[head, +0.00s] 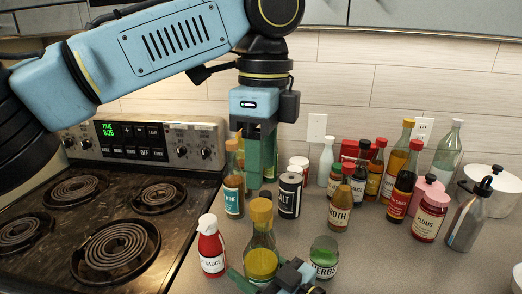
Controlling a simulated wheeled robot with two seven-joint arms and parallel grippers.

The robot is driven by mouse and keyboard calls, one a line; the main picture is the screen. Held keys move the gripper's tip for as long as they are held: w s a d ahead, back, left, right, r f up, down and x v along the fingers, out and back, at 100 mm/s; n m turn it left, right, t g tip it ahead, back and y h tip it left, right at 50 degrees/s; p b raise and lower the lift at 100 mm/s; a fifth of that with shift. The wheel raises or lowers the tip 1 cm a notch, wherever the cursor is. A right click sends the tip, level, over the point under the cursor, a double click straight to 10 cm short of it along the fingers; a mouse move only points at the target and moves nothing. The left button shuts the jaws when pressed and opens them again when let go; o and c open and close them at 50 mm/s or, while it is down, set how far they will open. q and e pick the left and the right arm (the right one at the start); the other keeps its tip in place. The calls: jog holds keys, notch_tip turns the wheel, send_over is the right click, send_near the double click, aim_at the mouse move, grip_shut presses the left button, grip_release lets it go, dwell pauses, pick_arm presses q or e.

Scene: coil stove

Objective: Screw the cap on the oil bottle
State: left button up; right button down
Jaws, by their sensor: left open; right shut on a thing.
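The oil bottle (262,240), clear with a yellow label, stands at the front of the counter. A yellow-brown cap (261,210) sits at the top of its neck; I cannot tell how tightly it is seated. My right gripper (258,280) is at the bottom edge, shut on the lower part of the bottle, partly cut off by the frame. My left gripper (260,184) points straight down with its green fingers open and empty. In the picture its fingertips are a little above the cap, apart from it; the depth between them is unclear.
A red sauce bottle (211,246) is left of the oil bottle and a herbs jar (324,257) is right of it. A salt can (290,195), a broth bottle (340,208) and several other bottles stand behind. The coil stove (110,205) fills the left.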

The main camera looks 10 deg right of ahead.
aim_at(261, 204)
pick_arm(q)
jog(key=n, duration=0.5)
jog(key=shift+r+n, duration=0.35)
jog(key=shift+n, duration=0.05)
jog(key=n, duration=0.5)
jog(key=shift+s+r, duration=0.1)
jog(key=shift+r, duration=0.1)
jog(key=shift+a+f, duration=0.1)
jog(key=shift+f, duration=3.9)
jog(key=shift+c, duration=0.3)
jog(key=c, duration=1)
jog(key=o, duration=1.2)
